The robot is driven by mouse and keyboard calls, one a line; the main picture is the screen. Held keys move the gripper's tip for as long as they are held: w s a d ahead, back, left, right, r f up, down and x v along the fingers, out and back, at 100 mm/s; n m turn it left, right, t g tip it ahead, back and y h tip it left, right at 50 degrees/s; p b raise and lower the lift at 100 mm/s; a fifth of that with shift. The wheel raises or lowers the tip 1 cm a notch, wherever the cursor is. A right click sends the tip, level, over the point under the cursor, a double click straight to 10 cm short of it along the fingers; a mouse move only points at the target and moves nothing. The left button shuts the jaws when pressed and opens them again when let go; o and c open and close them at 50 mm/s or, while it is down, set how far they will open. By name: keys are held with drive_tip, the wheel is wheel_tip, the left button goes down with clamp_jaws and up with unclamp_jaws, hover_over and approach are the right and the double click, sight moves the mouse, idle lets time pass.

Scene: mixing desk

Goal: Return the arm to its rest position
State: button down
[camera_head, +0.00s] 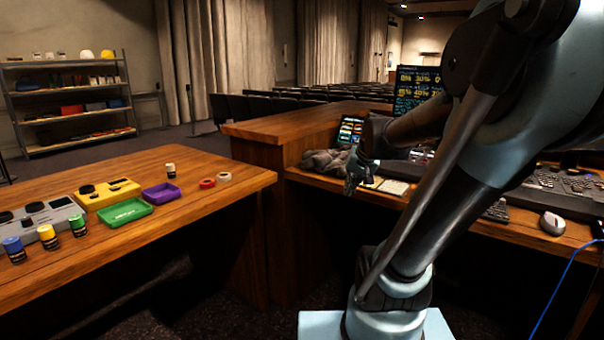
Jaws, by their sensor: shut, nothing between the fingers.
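My arm rises from its base at the bottom middle of the head view, goes up to the right edge and folds back down to the left. My gripper (352,184) hangs at the arm's end, over the front part of the mixing desk (318,177). It looks shut and holds nothing that I can see. A grey crumpled cloth (325,161) lies just left of it, and pale cards or papers (393,187) lie just right of it. Whether the gripper touches the desk is too small to tell. My arm hides much of the desk's middle.
A wooden table (190,240) at left bears a purple tray (161,194), a green tray (125,212), tape rolls (224,176) and several small jars. A tablet (349,130), a monitor (416,88) and a mouse (552,223) are on the desk. A dark floor gap separates table and desk.

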drive_tip(key=s+d+f+n+g+h, duration=0.1)
drive_tip(key=s+f, duration=0.4)
drive_tip(key=s, duration=0.4)
drive_tip(key=s+d+f+n+g+h, duration=0.1)
drive_tip(key=s+d+f+g, duration=0.1)
drive_tip(key=s+f, duration=0.3)
drive_tip(key=s, duration=0.4)
drive_tip(key=shift+s+d+f, duration=0.25)
drive_tip(key=shift+s+f, duration=0.05)
drive_tip(key=shift+s, duration=0.05)
drive_tip(key=shift+w+f, duration=0.2)
drive_tip(key=shift+w, duration=0.25)
